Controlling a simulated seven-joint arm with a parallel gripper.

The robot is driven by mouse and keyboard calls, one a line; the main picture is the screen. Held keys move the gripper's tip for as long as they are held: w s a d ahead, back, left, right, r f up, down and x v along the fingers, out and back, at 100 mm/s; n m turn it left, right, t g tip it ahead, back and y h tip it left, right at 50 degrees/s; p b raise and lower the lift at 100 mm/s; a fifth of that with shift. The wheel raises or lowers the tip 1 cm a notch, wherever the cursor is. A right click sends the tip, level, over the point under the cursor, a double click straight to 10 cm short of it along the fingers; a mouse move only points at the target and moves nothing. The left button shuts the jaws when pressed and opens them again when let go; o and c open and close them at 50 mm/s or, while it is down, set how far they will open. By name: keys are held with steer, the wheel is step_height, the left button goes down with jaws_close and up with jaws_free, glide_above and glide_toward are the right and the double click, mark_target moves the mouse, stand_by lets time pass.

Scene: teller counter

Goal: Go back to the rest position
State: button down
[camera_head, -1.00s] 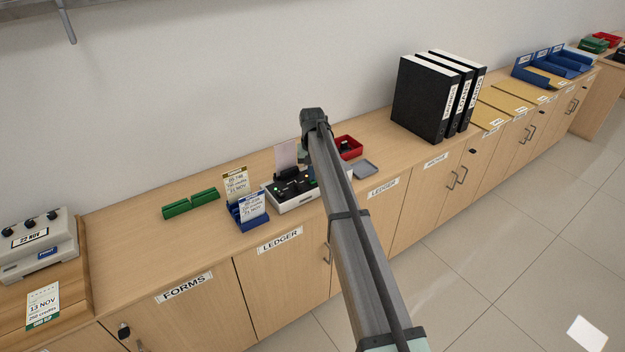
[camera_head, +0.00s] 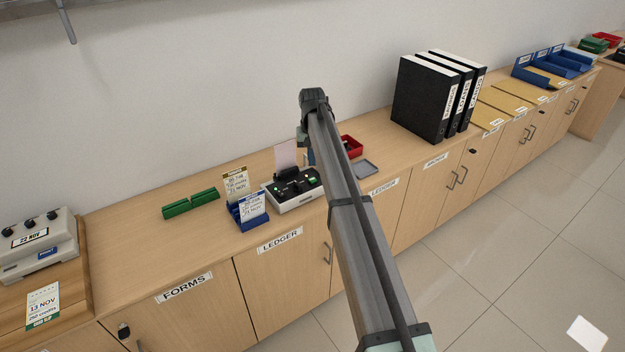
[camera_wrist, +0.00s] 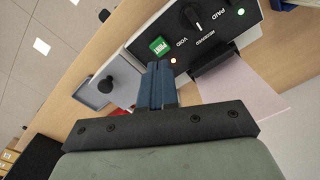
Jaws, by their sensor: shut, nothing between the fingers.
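My gripper (camera_wrist: 158,84) shows in the wrist view with its two blue fingers pressed together and nothing between them. In the head view my arm reaches up from the bottom over the counter, and its upper end hides most of the gripper. The grey device with a black panel (camera_head: 292,188) stands on the counter just left of the arm. In the wrist view its panel (camera_wrist: 212,38) shows a green button, a knob and small lights. A pale pink slip (camera_head: 286,156) stands upright at its back; it also shows in the wrist view (camera_wrist: 250,88).
A red tray (camera_head: 350,146), a grey tray (camera_head: 366,168) and black binders (camera_head: 432,97) are to the right.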

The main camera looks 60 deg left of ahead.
step_height(320, 180, up, 3)
steer(key=shift+f, duration=0.15)
stand_by(0.7)
